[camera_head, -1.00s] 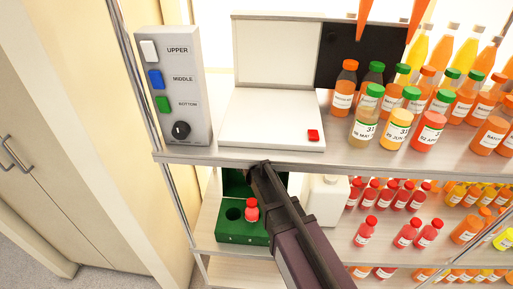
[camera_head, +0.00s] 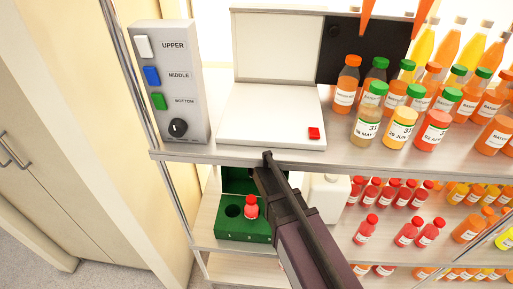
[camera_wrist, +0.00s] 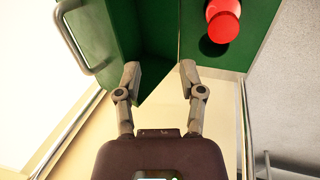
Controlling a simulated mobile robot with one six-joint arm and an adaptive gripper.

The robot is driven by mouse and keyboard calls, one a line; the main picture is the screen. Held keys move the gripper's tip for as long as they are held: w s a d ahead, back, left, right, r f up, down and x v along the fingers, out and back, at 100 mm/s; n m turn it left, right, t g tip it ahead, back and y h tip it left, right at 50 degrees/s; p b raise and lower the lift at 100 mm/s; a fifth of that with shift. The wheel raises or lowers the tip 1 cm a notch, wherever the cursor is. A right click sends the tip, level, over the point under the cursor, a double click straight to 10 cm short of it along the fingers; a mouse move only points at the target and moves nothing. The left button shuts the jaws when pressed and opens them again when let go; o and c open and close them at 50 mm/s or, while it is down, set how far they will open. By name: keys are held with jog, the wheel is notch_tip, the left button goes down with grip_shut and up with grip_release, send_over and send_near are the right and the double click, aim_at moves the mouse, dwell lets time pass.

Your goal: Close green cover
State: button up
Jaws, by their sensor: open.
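A green box (camera_head: 262,238) stands on the middle shelf with a red-capped bottle (camera_head: 250,208) in one hole and another hole empty. Its green cover (camera_head: 232,180) stands raised at the back, partly hidden by my arm and the shelf above. In the wrist view the cover (camera_wrist: 150,30) fills the upper left, with a grey handle (camera_wrist: 70,42) on it. The box top (camera_wrist: 265,25) and red bottle (camera_wrist: 223,20) are at upper right. My gripper (camera_wrist: 161,73) is open and empty, its fingers apart near the cover's lower edge. Contact is unclear. The head view does not show the fingers clearly.
The upper shelf edge (camera_head: 220,155) runs just above the box. A white jug (camera_head: 328,195) stands right of the box, behind my arm. Several red bottles (camera_head: 408,230) stand further right. A control panel (camera_head: 170,85) and a white device (camera_head: 270,115) are on the upper shelf.

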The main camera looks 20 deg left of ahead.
jog(key=w+a, duration=0.1)
jog(key=w, duration=0.6)
jog(key=w+a, duration=0.1)
jog(key=w, duration=0.3)
jog(key=shift+w+a, duration=0.1)
jog(key=shift+a, duration=0.25)
jog(key=shift+w+f+b, duration=0.15)
jog(key=shift+f+b, duration=0.4)
jog(key=shift+f, duration=0.05)
grip_shut()
jog(key=shift+d, duration=0.1)
